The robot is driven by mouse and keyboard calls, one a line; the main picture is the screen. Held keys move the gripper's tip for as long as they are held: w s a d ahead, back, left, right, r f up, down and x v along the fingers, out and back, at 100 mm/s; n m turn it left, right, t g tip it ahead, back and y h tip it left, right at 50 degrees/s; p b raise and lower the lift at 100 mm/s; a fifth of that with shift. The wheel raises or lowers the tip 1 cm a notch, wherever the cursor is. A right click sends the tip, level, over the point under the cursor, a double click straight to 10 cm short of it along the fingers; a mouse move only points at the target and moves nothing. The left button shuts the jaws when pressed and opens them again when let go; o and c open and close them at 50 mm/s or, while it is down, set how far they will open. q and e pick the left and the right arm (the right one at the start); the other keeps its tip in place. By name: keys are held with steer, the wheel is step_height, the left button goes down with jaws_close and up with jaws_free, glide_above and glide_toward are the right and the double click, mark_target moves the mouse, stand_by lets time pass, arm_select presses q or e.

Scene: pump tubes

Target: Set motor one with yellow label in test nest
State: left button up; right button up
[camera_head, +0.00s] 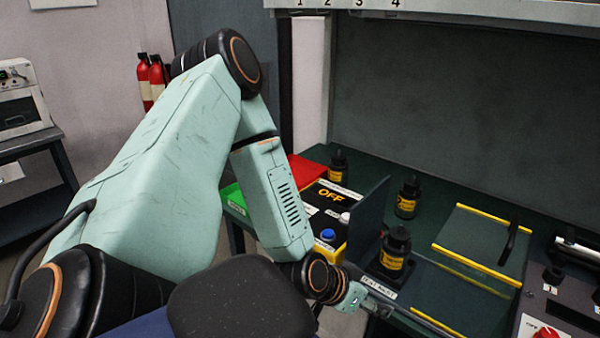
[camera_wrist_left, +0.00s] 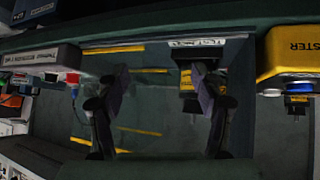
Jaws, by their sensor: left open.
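Three black motors with yellow labels stand on the green bench in the head view: one at the back (camera_head: 338,163), one in the middle (camera_head: 407,197) and a nearer one (camera_head: 395,254). The nearer motor stands upright at the test nest, beside the nest's label (camera_head: 378,287); whether it is fully seated I cannot tell. Motor numbers are unreadable. My left gripper (camera_head: 350,298) is low at the bench's front edge, close to this motor. In the left wrist view its fingers (camera_wrist_left: 156,78) are spread, with the nest motor (camera_wrist_left: 188,82) beyond and partly behind the right-hand finger.
A yellow-and-black tester (camera_head: 328,215) with an OFF display stands left of the nest, a dark upright panel (camera_head: 371,220) between them. Red and green areas lie farther left. A plate with yellow strips (camera_head: 482,243) and a control box with a red knob (camera_head: 545,332) are at right.

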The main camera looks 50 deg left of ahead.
arm_select(q)
steer(key=s+d+f+g, duration=0.2)
steer(key=s+f+g, duration=0.1)
steer(key=s, duration=0.4)
steer(key=s+d+f+g+y, duration=0.1)
steer(key=s+d+f+g, duration=0.1)
steer(key=s, duration=0.6)
steer(key=s+d+f+g, duration=0.2)
steer(key=s+f+g, duration=0.2)
steer(key=s+f, duration=0.2)
steer(key=shift+s+d+f+n, duration=0.3)
steer(key=shift+s+d+f, duration=0.05)
steer(key=shift+s, duration=0.85)
steer(key=shift+w, duration=0.1)
